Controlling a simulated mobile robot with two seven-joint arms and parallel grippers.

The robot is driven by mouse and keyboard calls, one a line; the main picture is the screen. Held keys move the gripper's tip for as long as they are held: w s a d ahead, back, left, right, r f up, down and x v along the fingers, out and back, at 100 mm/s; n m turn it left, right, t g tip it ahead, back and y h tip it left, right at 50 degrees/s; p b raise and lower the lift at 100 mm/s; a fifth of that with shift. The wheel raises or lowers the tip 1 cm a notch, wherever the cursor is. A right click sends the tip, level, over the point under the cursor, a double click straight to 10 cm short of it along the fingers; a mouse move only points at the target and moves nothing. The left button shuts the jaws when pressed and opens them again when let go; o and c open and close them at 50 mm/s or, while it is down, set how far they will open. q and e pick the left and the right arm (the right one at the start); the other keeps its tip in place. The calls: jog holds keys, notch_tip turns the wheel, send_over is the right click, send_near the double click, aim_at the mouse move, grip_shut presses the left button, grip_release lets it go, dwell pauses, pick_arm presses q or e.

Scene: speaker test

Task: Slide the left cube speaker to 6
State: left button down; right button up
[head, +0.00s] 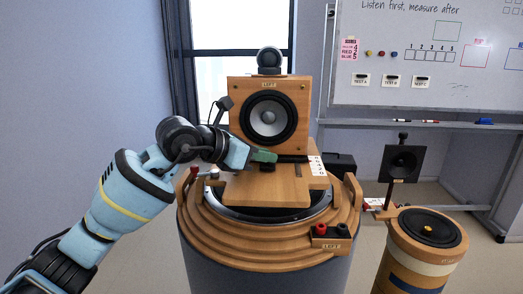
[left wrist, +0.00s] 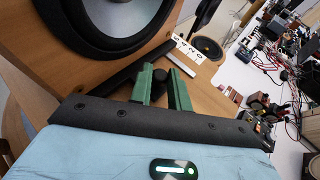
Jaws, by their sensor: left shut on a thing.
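The left cube speaker (head: 244,97) is a wooden box with a grey cone and a "LEFT" label. It stands upright on a wooden board on the round stand. Its cone and front also show in the left wrist view (left wrist: 150,50). My left gripper (head: 266,156) is low in front of the speaker. Its green fingers (left wrist: 165,92) are shut on a small dark knob (left wrist: 159,76) by a black bar (left wrist: 137,70) at the speaker's foot. My right gripper is out of view.
The round wooden stand (head: 270,231) has a terminal block (head: 330,237) in front and posts at its rim. A round black ball-like piece (head: 269,58) sits on the speaker. A second, smaller stand (head: 424,262) with a dark speaker (head: 402,163) behind it is at right.

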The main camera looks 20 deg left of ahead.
pick_arm(q)
jog(key=shift+w, duration=0.1)
jog(key=c, duration=1.6)
grip_release()
jog(key=shift+w, duration=0.1)
jog(key=shift+o, duration=1.4)
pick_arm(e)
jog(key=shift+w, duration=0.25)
pick_arm(q)
jog(key=shift+a, duration=0.1)
jog(key=shift+s+a+r, duration=0.15)
jog(key=shift+s+a, duration=0.05)
jog(key=shift+s, duration=0.05)
jog(key=shift+b+v, duration=0.3)
jog(key=shift+v, duration=3.25)
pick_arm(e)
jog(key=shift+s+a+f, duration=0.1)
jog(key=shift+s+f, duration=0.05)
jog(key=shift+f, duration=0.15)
